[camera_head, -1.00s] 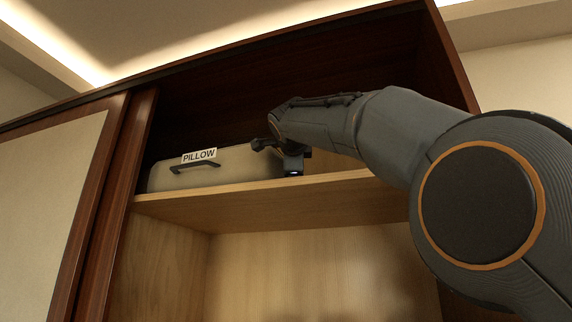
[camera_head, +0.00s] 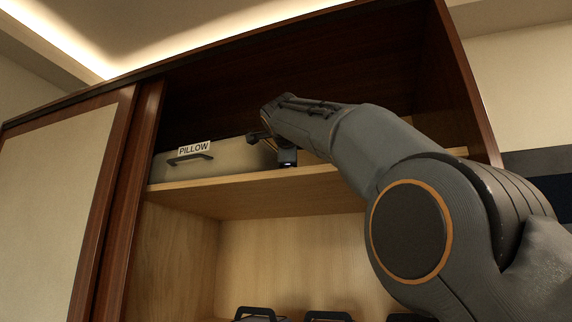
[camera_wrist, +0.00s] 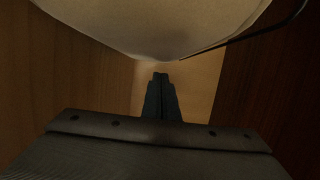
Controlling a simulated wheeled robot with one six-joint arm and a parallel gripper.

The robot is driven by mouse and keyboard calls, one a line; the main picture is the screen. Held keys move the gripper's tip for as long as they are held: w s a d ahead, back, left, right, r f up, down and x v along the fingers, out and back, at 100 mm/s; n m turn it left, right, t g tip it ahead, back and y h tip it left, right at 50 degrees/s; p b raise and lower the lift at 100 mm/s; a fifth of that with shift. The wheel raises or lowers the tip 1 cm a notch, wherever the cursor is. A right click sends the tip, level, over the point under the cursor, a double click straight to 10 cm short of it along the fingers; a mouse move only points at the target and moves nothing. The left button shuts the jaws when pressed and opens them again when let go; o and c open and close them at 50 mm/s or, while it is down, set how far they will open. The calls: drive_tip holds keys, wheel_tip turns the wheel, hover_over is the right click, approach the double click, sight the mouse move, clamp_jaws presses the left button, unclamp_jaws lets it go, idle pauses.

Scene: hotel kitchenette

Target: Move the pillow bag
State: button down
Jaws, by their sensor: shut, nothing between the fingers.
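The pillow bag (camera_head: 222,161) is a beige bag with a dark handle and a white PILLOW label, on the upper shelf at its left end. My gripper (camera_head: 268,138) is at the bag's right end, above the shelf; the fingers are mostly hidden by my arm in the head view. In the wrist view my gripper (camera_wrist: 161,76) is shut with nothing between its fingers. The pale bag (camera_wrist: 155,25) fills the top of that view, just beyond the fingertips. I cannot tell whether they touch. A thin dark strip (camera_wrist: 255,36) runs along its right side.
The wooden shelf (camera_head: 240,197) is bare to the right of the bag, partly behind my arm. A cabinet post (camera_head: 135,190) and pale sliding door (camera_head: 50,200) stand at left. Several dark handles (camera_head: 256,313) show on the lower level.

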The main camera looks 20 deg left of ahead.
drive_tip(key=d+b, duration=0.2)
drive_tip(key=shift+s+d+f, duration=0.2)
drive_tip(key=shift+s+d, duration=0.1)
drive_tip(key=s+b, duration=0.1)
drive_tip(key=s, duration=0.2)
drive_tip(key=s+b, duration=0.2)
drive_tip(key=s+d+b, duration=0.1)
drive_tip(key=s+b, duration=0.1)
drive_tip(key=s, duration=0.1)
drive_tip(key=shift+s+d, duration=0.1)
drive_tip(key=shift+s, duration=0.2)
drive_tip(key=shift+s+d+r, duration=0.1)
drive_tip(key=shift+s+r, duration=0.05)
drive_tip(key=shift+s, duration=0.25)
